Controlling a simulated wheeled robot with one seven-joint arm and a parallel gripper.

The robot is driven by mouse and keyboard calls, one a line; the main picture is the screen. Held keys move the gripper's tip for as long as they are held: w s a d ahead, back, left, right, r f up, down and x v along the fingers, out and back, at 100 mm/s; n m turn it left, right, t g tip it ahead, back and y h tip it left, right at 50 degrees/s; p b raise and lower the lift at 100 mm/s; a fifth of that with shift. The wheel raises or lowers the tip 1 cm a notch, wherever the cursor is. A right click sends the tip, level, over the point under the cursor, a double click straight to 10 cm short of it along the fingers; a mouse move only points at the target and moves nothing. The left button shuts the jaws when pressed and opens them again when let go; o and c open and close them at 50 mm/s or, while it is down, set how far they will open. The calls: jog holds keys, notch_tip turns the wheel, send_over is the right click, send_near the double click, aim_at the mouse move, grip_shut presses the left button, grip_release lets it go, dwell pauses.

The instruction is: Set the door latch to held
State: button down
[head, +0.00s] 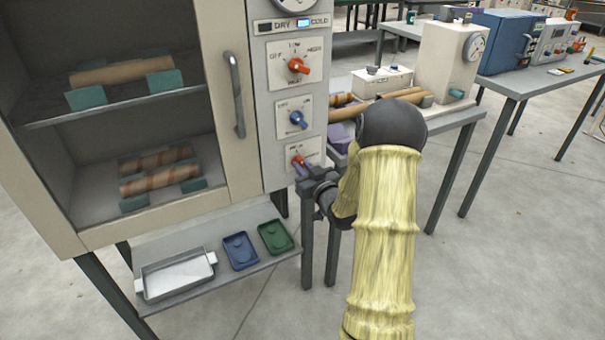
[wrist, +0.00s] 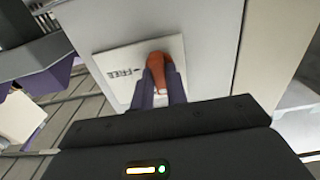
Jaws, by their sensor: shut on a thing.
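The door latch (head: 297,159) is an orange lever on a pale plate, the lowest control on the cabinet's front panel. In the wrist view the orange latch (wrist: 161,62) stands between my two purple fingers, in front of its white plate (wrist: 118,62). The word FREE reads on the plate to the left of the lever; any other marking is hidden. My gripper (head: 301,169) is shut on the latch, and it also shows in the wrist view (wrist: 162,85). The fingers cover the lever's lower part, and I cannot tell its exact setting.
Above the latch are a blue knob (head: 298,119) and an orange heat knob (head: 297,66). The cabinet door (head: 215,60) with its grey handle (head: 234,95) is to the left. A lower shelf (head: 205,271) bears trays. A side table (head: 455,118) with tubes stands right of the cabinet.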

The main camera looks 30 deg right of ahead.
jog(key=c, duration=1.4)
grip_release()
jog(key=s+p, duration=0.4)
jog(key=s, duration=1)
jog(key=shift+s+d+r, duration=0.25)
jog(key=shift+s+d, duration=0.1)
jog(key=shift+s, duration=0.05)
jog(key=shift+p, duration=0.6)
jog(key=p, duration=0.2)
jog(key=shift+s+d+p, duration=0.1)
jog(key=shift+s+p, duration=0.2)
jog(key=shift+p, duration=0.05)
jog(key=shift+s+p, duration=0.15)
jog(key=shift+p, duration=0.25)
